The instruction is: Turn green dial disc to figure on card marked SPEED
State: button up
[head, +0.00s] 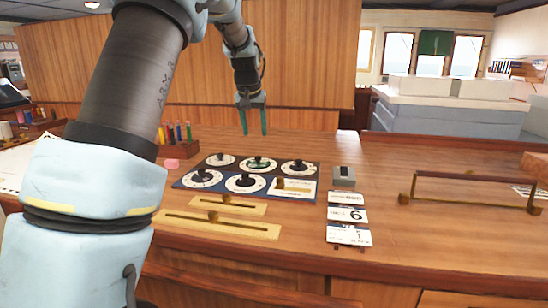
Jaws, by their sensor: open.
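The green dial disc (267,166) sits in the middle of the back row on a dark dial panel (233,176). It has a black knob at its centre and a pale ring around it; its setting is too small to read. My gripper (254,128) points down with its two fingers apart and empty, above and beyond the dial panel. A strip of cards (346,214) lies to the right of the panel. One card shows a large 6 and a lower one what looks like a 1. The small words are blurred, so I cannot tell which is marked SPEED.
Several other black-knobbed dials share the panel. Two brass slider plates (221,223) lie in front. A small grey device (343,176) stands behind the cards. A pink block (171,164) and a pen holder (180,148) are at left. A brass-ended rail (473,178) stands at right.

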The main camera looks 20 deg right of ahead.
aim_at(258, 157)
jog(key=p+x, duration=0.2)
jog(key=x, duration=0.8)
jog(key=shift+f, duration=0.15)
grip_shut()
